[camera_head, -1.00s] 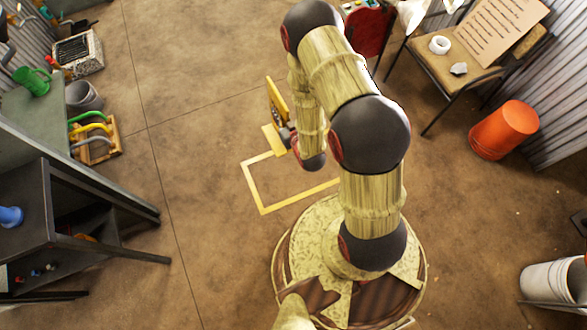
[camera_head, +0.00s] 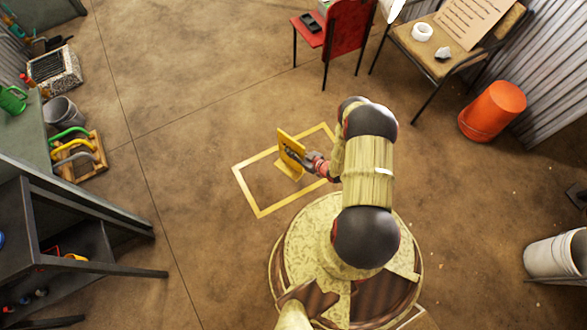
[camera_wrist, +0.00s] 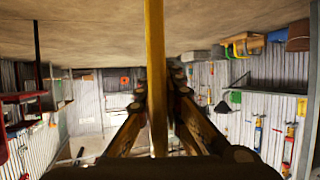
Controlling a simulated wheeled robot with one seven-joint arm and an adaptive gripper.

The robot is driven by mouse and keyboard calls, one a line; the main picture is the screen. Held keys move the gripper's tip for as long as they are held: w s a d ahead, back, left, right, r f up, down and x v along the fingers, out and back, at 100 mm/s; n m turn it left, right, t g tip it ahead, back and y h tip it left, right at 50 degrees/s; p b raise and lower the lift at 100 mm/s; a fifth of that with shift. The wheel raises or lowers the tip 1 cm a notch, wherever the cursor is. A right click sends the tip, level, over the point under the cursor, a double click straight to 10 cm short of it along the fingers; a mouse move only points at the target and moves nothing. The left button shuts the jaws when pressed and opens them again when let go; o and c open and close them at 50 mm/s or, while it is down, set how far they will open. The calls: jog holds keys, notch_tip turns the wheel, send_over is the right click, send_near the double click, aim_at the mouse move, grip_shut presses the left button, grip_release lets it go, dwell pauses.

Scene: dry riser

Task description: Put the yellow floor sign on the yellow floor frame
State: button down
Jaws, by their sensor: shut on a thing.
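The yellow floor sign (camera_head: 291,148) is upright in the head view, with a flat yellow foot at its lower end. It also shows edge-on in the wrist view (camera_wrist: 155,45) as a yellow strip between the fingers. My gripper (camera_head: 299,156) is shut on the sign from its right side. The yellow floor frame (camera_head: 246,192) is a rectangular outline on the floor. The sign appears within this outline; I cannot tell whether its foot touches the floor. My arm hides the frame's right part.
A red chair (camera_head: 345,30) and a brown chair (camera_head: 440,50) stand at the back. An orange bucket (camera_head: 492,110) is at the right and a white bucket (camera_head: 556,255) lower right. A dark bench (camera_head: 75,205) is at the left. Floor left of the frame is clear.

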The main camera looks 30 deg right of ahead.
jog(key=w+a+f+b, duration=0.2)
jog(key=a+f+b, duration=0.1)
jog(key=a+f, duration=0.3)
jog(key=w+a+f+b, duration=0.3)
jog(key=a+f, duration=0.3)
jog(key=f, duration=0.3)
jog(key=shift+w+f+y+b, duration=0.15)
jog(key=shift+f+y+b, duration=0.15)
jog(key=shift+b, duration=0.45)
jog(key=shift+f, duration=0.1)
jog(key=c, duration=2.4)
grip_release()
jog(key=shift+f, duration=0.15)
jog(key=o, duration=0.4)
jog(key=shift+c, duration=0.2)
jog(key=shift+o, duration=0.6)
